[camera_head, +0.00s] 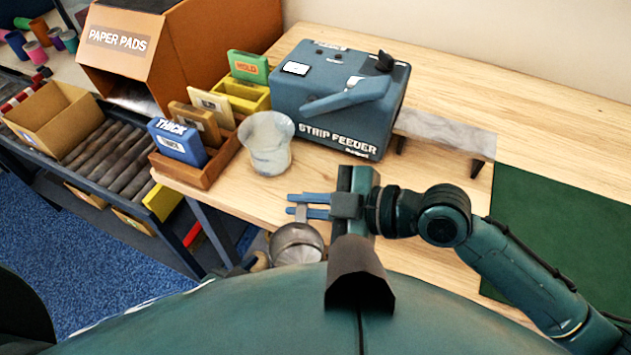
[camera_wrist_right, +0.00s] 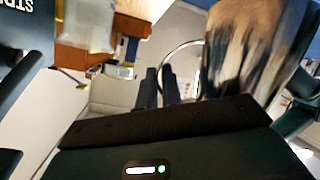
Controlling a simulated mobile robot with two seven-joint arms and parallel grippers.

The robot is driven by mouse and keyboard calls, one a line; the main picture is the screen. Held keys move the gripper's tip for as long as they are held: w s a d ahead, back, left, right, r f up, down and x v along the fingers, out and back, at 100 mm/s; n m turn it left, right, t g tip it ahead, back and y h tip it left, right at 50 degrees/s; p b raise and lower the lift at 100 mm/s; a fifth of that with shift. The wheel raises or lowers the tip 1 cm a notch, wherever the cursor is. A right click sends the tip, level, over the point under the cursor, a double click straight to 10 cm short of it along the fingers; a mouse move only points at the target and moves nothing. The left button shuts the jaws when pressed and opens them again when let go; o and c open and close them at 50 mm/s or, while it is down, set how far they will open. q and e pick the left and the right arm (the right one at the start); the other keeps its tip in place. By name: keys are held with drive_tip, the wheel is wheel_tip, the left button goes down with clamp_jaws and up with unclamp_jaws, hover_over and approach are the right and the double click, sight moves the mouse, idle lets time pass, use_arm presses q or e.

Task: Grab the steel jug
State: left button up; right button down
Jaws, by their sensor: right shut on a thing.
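The steel jug (camera_head: 297,246) is a round, shiny metal vessel at the front edge of the wooden table, partly hidden by my green body below. My right gripper (camera_head: 309,206) comes in from the right, its blue-grey fingers shut on the jug's handle. In the right wrist view, the fingers (camera_wrist_right: 161,88) close on the thin curved handle, and the jug's reflective wall (camera_wrist_right: 255,45) fills the upper right. I cannot tell whether the jug's base touches anything. I cannot make out my left gripper.
A translucent beaker (camera_head: 267,145) stands behind the jug, beside a wooden tray (camera_head: 188,176) of cards. The strip feeder (camera_head: 340,100) is at the back. A grey raised shelf (camera_head: 447,136) and a green mat (camera_head: 565,235) lie right. A roller conveyor (camera_head: 105,150) runs left.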

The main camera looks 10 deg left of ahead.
sight(278, 240)
drive_tip(key=shift+s+a+r, duration=0.1)
drive_tip(key=shift+s+a, duration=0.2)
drive_tip(key=shift+s, duration=0.7)
drive_tip(key=shift+s+a+f, duration=0.1)
drive_tip(key=shift+s+a, duration=0.25)
drive_tip(key=shift+s, duration=0.6)
drive_tip(key=shift+s+a+r, duration=0.1)
drive_tip(key=shift+s+a, duration=0.2)
drive_tip(key=shift+s, duration=0.7)
